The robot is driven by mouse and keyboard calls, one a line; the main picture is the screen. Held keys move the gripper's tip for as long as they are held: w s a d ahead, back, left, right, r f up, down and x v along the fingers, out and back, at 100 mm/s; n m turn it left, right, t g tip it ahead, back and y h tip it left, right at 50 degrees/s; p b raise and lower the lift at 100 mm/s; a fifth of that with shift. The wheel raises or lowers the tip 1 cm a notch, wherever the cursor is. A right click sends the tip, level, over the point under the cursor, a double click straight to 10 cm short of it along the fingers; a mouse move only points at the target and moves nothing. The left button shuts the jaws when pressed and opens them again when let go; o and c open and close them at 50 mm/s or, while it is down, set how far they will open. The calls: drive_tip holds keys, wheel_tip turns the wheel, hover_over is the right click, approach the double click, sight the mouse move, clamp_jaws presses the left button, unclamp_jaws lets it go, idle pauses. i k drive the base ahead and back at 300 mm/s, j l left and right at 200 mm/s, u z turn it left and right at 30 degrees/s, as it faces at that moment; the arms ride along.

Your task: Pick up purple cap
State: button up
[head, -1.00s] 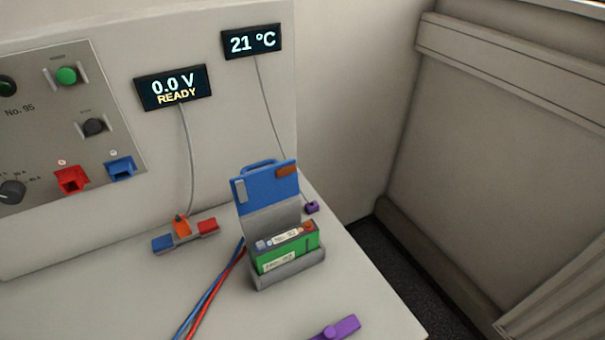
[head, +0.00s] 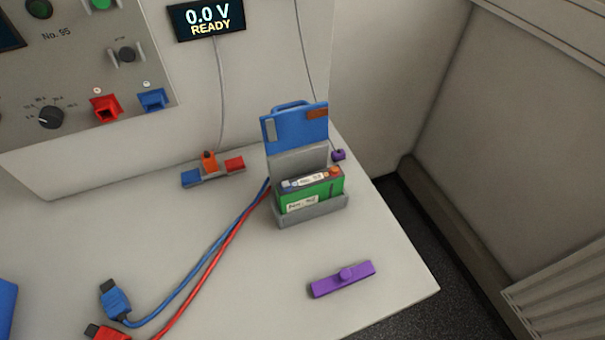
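A purple cap (head: 342,279), a flat bar with a round knob on its middle, lies on the bench near its front right edge in the head view. It stands apart from everything else, in front of the grey battery holder. A smaller purple piece (head: 338,155) sits at the end of the thin cable behind the holder. My gripper is not in view.
A grey holder (head: 312,215) with a green battery (head: 318,190) and raised blue lid (head: 295,128) stands behind the cap. Red and blue cables (head: 205,265) end in plugs at lower left. The bench (head: 230,310) is clear around the cap; its right edge is close.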

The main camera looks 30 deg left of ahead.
sight(346, 277)
drive_tip(key=u, duration=0.7)
drive_tip(key=k+j, duration=0.05)
